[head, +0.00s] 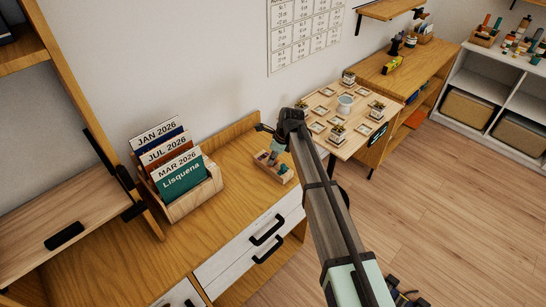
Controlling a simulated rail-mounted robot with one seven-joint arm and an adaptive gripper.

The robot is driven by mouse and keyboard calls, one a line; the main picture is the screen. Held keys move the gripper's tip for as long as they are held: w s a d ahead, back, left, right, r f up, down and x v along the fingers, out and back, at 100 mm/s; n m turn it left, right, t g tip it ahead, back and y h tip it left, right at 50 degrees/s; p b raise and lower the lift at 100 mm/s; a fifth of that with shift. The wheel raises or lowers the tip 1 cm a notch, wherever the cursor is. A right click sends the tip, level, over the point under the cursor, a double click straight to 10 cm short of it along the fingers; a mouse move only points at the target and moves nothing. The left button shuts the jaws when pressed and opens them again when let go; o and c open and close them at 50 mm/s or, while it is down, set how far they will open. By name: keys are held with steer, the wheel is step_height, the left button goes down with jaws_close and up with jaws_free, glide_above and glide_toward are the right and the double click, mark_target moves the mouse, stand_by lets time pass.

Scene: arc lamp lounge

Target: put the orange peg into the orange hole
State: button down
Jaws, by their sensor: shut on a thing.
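A small wooden peg block (287,178) sits on the wooden desk near its right end. Small purple and green spots show on it, too small to tell apart as pegs or holes. My gripper (273,157) hangs from the end of my arm directly above the block, close over its top. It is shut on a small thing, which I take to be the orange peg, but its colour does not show. I cannot tell whether that thing touches the block. The orange hole cannot be made out, and my gripper hides part of the block.
A wooden file holder (190,203) with several dated folders stands left of the block on the desk (130,257). Bare desk lies between them. To the right, a small table (369,140) carries potted plants, square coasters and a cup.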

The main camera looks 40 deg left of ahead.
steer(key=shift+f, duration=0.15)
steer(key=c, duration=1.1)
jaws_free()
